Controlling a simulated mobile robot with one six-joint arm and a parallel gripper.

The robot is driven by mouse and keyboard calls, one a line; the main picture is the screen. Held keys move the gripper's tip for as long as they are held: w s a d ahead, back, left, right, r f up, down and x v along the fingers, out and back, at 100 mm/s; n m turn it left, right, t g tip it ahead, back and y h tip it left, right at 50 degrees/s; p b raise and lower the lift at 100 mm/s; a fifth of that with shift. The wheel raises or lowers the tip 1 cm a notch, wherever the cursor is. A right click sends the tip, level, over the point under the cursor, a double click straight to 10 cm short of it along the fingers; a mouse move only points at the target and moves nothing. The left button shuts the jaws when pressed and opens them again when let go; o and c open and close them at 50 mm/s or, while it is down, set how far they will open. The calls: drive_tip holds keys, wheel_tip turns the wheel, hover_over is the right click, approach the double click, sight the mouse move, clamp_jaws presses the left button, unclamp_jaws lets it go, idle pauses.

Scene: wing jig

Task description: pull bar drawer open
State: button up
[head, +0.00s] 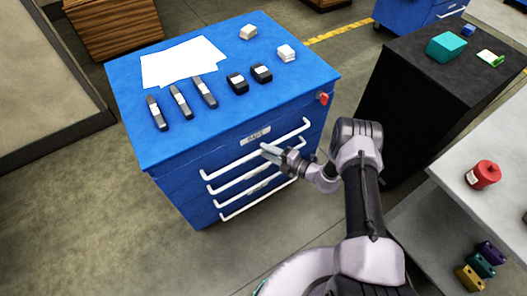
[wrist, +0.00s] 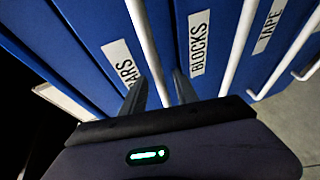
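The blue drawer cabinet (head: 185,190) stands left of my arm, with several drawers and long white bar handles. The bar drawer is the top one, with the label BARS (head: 255,135); its front looks flush with the cabinet. The label also shows in the wrist view (wrist: 121,62). Its white handle (head: 230,165) crosses the front. My gripper (head: 268,150) is at the middle of this handle. In the wrist view, the two dark fingers (wrist: 160,80) stand apart, with the handle (wrist: 146,40) running between them. I cannot tell whether either finger touches it.
Drawers marked BLOCKS (wrist: 199,42) and TAPE (wrist: 268,27) lie below. Papers (head: 182,62), dark bars (head: 181,101) and small blocks rest on the cabinet top. A black cabinet (head: 425,85) and a grey table (head: 485,145) stand to the right. Floor in front of the drawers is clear.

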drive_tip(key=shift+x, duration=1.15)
drive_tip(key=shift+d, duration=0.1)
clamp_jaws()
idle(0.4)
